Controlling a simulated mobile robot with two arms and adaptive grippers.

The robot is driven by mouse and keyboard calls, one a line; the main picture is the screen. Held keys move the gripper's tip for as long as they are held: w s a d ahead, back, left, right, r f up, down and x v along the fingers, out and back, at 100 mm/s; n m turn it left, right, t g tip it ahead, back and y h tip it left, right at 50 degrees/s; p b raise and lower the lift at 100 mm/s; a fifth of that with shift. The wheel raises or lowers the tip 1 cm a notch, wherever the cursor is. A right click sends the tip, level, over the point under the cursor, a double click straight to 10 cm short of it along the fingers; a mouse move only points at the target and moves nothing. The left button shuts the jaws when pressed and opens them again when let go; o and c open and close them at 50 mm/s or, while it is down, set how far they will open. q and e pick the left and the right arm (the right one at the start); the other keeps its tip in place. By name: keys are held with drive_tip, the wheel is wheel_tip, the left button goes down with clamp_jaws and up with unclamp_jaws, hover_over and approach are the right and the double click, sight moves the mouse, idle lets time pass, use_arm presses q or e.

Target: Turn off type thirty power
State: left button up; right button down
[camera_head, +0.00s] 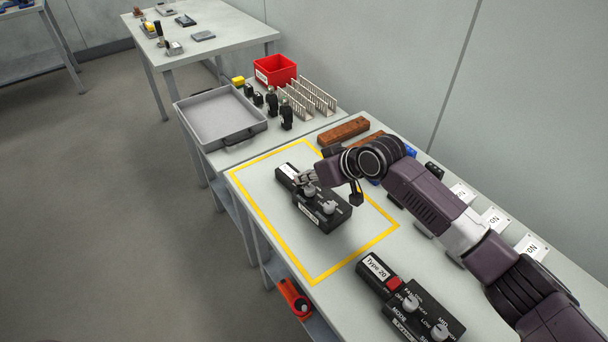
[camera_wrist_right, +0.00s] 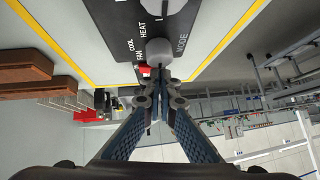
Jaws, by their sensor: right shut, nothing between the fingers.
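A black control box (camera_head: 322,213) lies inside the yellow outline on the table, with pale knobs and a white label at its far-left end; I cannot read that label here. In the wrist view its panel (camera_wrist_right: 125,22) shows COOL, FAN, HEAT and MODE around a grey knob (camera_wrist_right: 158,50), with a small red switch (camera_wrist_right: 144,71) beside the fingertips. My right gripper (camera_head: 304,180) is shut and empty, low over the label end of this box; its fingertips (camera_wrist_right: 161,82) hide part of it. Contact with the switch is unclear. My left gripper is out of view.
A second black box (camera_head: 408,306), labelled Type 20 and with a red switch (camera_head: 394,284), lies nearer on the right. A grey tray (camera_head: 220,120), a red bin (camera_head: 275,70) and slotted racks stand beyond. Brown blocks (camera_head: 343,131) and white-labelled plates (camera_head: 494,219) line the wall side.

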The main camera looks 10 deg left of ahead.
drive_tip(key=shift+s+a+f+n+t+h+p, duration=0.15)
drive_tip(key=shift+s+f+n+t+h+p, duration=0.2)
drive_tip(key=shift+p, duration=0.75)
drive_tip(key=shift+t+h, duration=0.25)
drive_tip(key=shift+f, duration=0.15)
drive_tip(key=shift+w, duration=0.15)
drive_tip(key=shift+w+d, duration=0.5)
drive_tip(key=shift+w, duration=0.1)
drive_tip(key=shift+r, duration=0.25)
